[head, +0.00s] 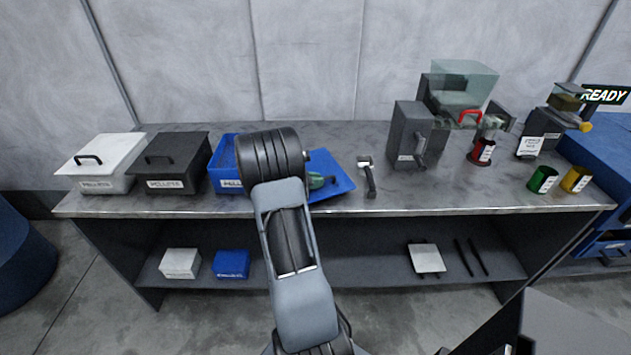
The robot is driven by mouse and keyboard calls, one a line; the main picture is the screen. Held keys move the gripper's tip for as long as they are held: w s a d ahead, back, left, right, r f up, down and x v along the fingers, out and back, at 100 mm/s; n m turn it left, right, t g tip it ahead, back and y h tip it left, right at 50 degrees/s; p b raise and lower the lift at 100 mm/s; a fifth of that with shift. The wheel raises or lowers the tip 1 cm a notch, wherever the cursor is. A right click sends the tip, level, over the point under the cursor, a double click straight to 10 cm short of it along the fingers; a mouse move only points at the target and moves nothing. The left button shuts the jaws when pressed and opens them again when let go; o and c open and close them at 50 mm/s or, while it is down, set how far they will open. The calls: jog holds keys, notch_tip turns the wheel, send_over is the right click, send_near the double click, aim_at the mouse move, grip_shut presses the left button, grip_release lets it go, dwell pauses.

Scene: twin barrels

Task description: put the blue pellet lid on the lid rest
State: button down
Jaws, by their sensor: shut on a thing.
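The blue pellet lid (335,172) is a flat blue plate right of the middle-left bins, beside my arm's wrist. My gripper (318,181) is mostly hidden behind my own arm; a small grey-green part shows over the lid, and it is shut on the lid. The hold on the handle is hidden. I cannot tell whether the lid touches the table or hangs just above it. The open blue pellet bin (223,163) stands to the left, its right side covered by my arm. I cannot make out a lid rest; it may be hidden under the lid.
White (98,160) and dark grey (172,163) lidded bins stand left on the metal table (420,200). A grey-handled tool (367,178) lies close right of the lid.

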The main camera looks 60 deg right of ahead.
jog(key=shift+f, duration=0.1)
jog(key=c, duration=1.6)
grip_release()
jog(key=shift+f, duration=0.1)
jog(key=o, duration=0.4)
jog(key=shift+o, duration=0.2)
